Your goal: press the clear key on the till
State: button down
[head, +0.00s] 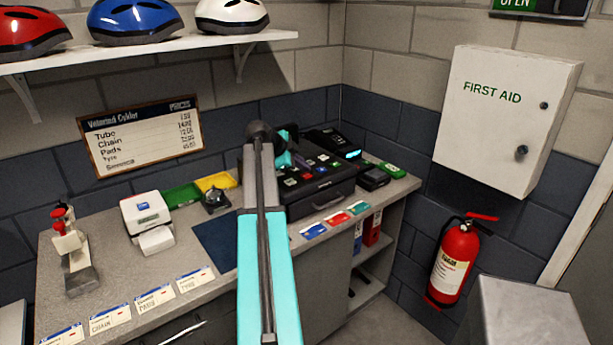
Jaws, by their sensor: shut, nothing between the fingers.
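The till (318,198) is a dark box on the counter, right of my raised arm. Several coloured keys, red, green, white and purple, show on its sloped top. The key labels are too small to read, so I cannot tell which is the clear key. My arm crosses the middle of the view and covers the till's left side. A short cyan and dark part of my arm shows just beyond the elbow, over the till's back left. My gripper's fingers cannot be made out, and whether they touch a key is hidden.
A card reader (374,178) and a green item (391,170) stand right of the till. Coloured cards (336,219) lie along the front edge. A white label printer (147,215) and a red-topped tool (70,250) stand left. A helmet shelf (150,52) hangs above.

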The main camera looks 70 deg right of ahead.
aim_at(303, 176)
notch_tip(303, 176, up, 6)
jog(key=shift+p, duration=0.4)
dwell(0.6)
dwell(0.7)
